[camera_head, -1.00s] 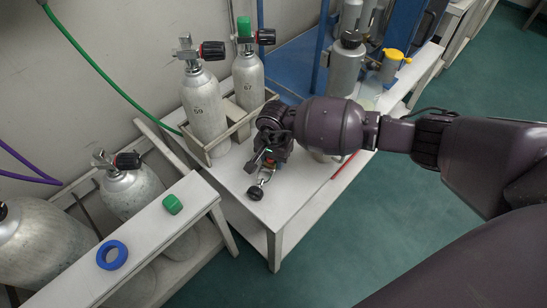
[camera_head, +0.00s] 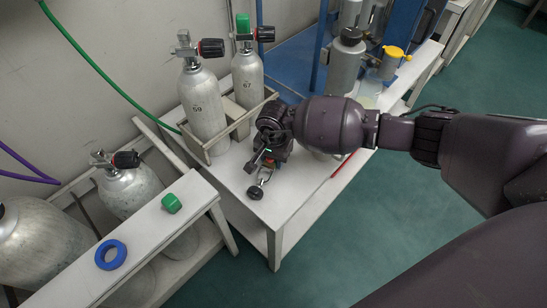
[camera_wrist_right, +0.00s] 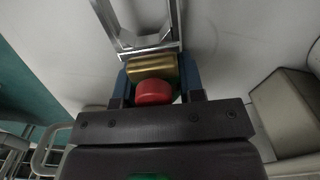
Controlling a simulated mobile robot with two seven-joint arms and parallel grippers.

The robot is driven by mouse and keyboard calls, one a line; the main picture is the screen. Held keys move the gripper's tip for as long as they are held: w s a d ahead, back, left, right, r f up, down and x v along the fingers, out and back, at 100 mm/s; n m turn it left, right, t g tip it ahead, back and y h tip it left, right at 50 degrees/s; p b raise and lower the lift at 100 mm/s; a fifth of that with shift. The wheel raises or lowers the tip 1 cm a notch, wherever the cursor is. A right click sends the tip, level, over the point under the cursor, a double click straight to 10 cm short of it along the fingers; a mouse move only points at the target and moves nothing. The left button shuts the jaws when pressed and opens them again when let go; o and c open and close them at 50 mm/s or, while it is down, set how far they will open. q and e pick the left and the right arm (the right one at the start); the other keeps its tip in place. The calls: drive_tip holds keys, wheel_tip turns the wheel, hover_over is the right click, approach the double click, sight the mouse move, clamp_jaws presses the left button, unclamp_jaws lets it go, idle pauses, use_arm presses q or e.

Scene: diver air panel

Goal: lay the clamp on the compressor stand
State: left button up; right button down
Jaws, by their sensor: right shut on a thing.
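The clamp (camera_head: 265,177) is a metal yoke with a round black knob. It is at the front left corner of the white stand (camera_head: 297,193). In the wrist view the clamp's silver frame (camera_wrist_right: 138,42) points away from the gripper, with a brass part and a red round part at its near end. My right gripper (camera_head: 268,161) is shut on the brass part (camera_wrist_right: 152,67), its blue-grey fingers (camera_wrist_right: 154,78) on either side. The clamp is at or just above the stand top; I cannot tell if it touches. My left gripper is not in view.
Two grey cylinders (camera_head: 203,112) stand in a rack (camera_head: 240,122) at the stand's back left. A lower white ledge (camera_head: 140,236) holds a green cap (camera_head: 171,203) and a blue ring (camera_head: 111,254). A red stick (camera_head: 343,165) lies near the stand's right edge.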

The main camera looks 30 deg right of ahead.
drive_tip(key=c, duration=1)
unclamp_jaws()
drive_tip(key=shift+f, duration=0.25)
drive_tip(key=shift+c, duration=0.2)
drive_tip(key=o, duration=0.4)
drive_tip(key=shift+s+f, duration=0.1)
drive_tip(key=shift+f, duration=0.05)
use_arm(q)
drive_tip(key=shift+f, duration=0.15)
use_arm(e)
drive_tip(key=shift+s, duration=0.1)
drive_tip(key=shift+s+d+f, duration=0.1)
drive_tip(key=shift+f, duration=0.1)
drive_tip(key=r, duration=0.1)
drive_tip(key=r+p, duration=0.1)
drive_tip(key=r, duration=0.2)
drive_tip(key=shift+w+r, duration=0.3)
drive_tip(key=shift+r, duration=0.1)
wheel_tip(320, 180, up, 6)
drive_tip(key=shift+w+p, duration=0.1)
drive_tip(key=shift+p, duration=0.85)
drive_tip(key=shift+a+r, duration=0.2)
drive_tip(key=shift+r, duration=0.35)
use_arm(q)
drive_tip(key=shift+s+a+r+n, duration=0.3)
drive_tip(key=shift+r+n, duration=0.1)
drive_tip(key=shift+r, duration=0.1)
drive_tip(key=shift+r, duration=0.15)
